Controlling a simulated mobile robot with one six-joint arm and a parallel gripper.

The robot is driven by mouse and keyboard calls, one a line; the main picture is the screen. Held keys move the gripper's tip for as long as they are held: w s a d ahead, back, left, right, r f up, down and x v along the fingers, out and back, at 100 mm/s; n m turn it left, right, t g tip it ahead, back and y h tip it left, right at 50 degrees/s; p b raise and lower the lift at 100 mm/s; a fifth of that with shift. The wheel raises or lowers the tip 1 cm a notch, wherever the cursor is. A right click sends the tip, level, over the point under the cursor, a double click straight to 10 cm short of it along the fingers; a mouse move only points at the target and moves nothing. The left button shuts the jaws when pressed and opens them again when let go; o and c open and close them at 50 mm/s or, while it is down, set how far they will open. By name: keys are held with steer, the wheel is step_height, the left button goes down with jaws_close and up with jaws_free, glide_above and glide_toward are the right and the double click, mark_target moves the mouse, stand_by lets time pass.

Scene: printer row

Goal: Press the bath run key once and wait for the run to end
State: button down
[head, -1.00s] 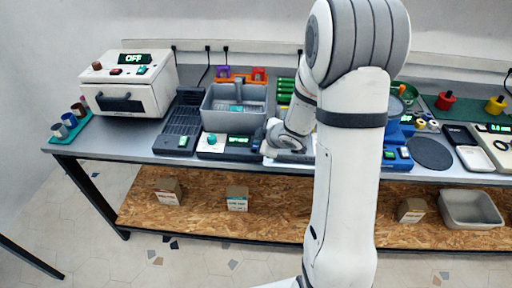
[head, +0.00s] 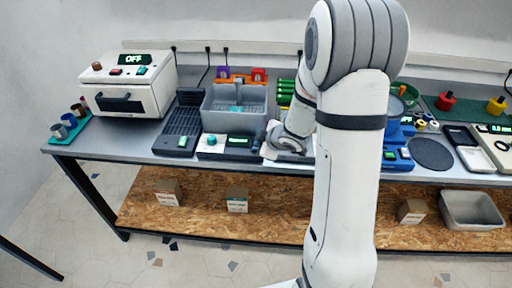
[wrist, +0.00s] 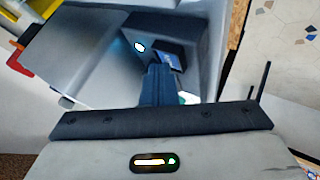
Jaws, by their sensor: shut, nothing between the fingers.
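The bath is a grey open tub (head: 210,108) on the bench, left of my arm in the head view.
A white oven-like box (head: 125,85) reading OFF and a dark slotted rack (head: 182,125) stand left of the bath. An orange holder (head: 240,78) is behind it. Blue devices (head: 398,155) and a black disc (head: 431,154) lie right of my arm.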

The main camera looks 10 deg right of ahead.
steer(key=shift+r+p, duration=0.75)
step_height(320, 180, up, 5)
steer(key=p, duration=0.5)
steer(key=shift+r, duration=0.1)
stand_by(0.6)
